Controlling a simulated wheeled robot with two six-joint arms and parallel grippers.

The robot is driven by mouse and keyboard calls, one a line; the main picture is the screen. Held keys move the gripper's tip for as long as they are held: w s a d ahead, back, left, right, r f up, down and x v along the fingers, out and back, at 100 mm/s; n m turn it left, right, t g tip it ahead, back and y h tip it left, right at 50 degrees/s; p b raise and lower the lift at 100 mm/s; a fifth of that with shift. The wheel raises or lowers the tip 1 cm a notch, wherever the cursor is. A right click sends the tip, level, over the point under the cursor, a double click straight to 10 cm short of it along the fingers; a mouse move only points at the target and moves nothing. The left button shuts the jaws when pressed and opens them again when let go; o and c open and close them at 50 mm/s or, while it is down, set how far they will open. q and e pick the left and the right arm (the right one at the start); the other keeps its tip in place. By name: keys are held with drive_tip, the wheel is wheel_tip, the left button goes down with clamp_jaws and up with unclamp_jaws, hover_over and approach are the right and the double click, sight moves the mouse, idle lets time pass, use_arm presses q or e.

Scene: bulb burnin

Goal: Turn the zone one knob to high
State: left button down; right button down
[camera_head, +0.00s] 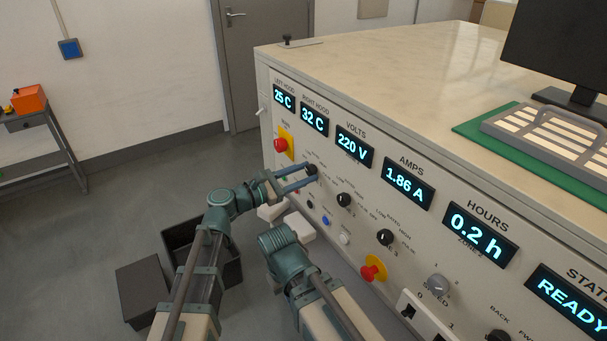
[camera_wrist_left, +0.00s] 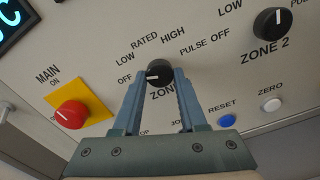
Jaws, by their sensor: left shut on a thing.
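The zone one knob (camera_wrist_left: 158,72) is round and black with a white pointer mark. The mark points left, toward the OFF label in the left wrist view. Labels LOW, RATED, HIGH and PULSE curve around it from left to right. My left gripper (camera_wrist_left: 160,76) is shut on the knob, one blue finger on each side. In the head view the left gripper (camera_head: 308,175) reaches the panel at this knob (camera_head: 311,169). A finger partly hides the zone name below it. My right arm's wrist shows in the head view, but its gripper does not.
The zone 2 knob (camera_wrist_left: 272,23) is to the right. The red main switch (camera_wrist_left: 71,114) on its yellow plate is to the left. Blue reset (camera_wrist_left: 227,121) and white zero (camera_wrist_left: 271,104) buttons sit below right. Dark bins (camera_head: 146,290) stand on the floor.

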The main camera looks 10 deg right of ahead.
use_arm(q)
drive_tip(key=m, duration=1)
drive_tip(key=shift+w+r+m, duration=0.1)
drive_tip(key=shift+r+m, duration=0.05)
drive_tip(key=shift+m, duration=0.25)
drive_tip(key=m, duration=1.1)
drive_tip(key=shift+r, duration=0.1)
drive_tip(key=shift+m, duration=0.3)
drive_tip(key=shift+c, duration=2.3)
unclamp_jaws()
drive_tip(key=v, duration=1.4)
